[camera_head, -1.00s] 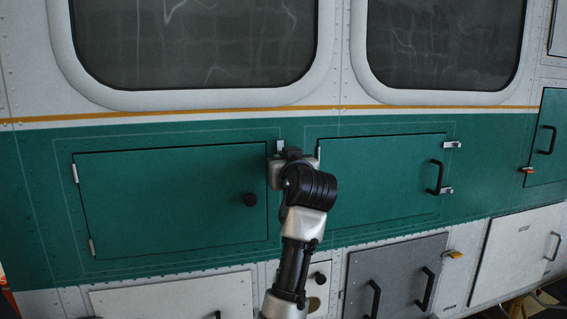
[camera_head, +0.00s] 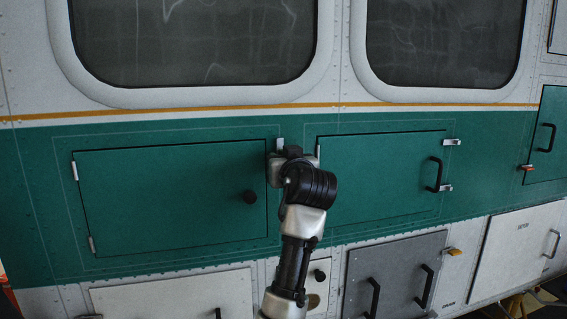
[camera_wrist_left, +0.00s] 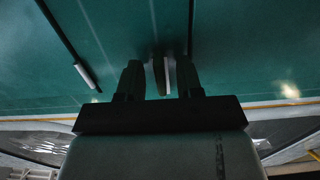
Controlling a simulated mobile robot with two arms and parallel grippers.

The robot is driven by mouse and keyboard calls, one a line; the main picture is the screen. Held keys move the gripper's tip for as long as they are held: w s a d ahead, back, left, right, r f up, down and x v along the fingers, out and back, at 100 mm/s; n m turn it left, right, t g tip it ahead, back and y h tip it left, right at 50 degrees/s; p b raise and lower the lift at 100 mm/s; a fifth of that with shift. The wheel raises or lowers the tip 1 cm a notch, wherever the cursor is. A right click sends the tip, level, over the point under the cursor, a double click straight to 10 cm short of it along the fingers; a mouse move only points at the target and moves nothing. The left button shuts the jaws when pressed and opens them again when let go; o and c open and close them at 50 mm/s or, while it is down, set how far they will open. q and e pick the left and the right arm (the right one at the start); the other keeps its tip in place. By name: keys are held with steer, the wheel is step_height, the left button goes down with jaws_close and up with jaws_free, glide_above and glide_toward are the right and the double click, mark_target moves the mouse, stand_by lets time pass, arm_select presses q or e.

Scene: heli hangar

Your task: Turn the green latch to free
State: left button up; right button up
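My left gripper (camera_head: 292,158) reaches up to the green side panel, between the left green door (camera_head: 170,195) and the right green door (camera_head: 380,180). In the left wrist view its two dark fingers (camera_wrist_left: 159,80) are apart. A small upright latch piece (camera_wrist_left: 161,75), brownish with a pale side, shows between them, with a narrow gap to each finger. In the head view a pale end of the latch (camera_head: 280,144) shows just above the gripper, which hides the rest. I cannot make out a green colour on the latch. My right gripper is not in view.
A pale hinge piece (camera_wrist_left: 87,75) shows left of the fingers in the wrist view. A grey door (camera_head: 395,275) is below.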

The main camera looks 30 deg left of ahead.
arm_select(q)
steer(key=b+v, duration=0.4)
steer(key=v, duration=0.6)
steer(key=shift+s+d+b, duration=0.25)
steer(key=shift+s+b, duration=0.05)
steer(key=shift+b, duration=0.1)
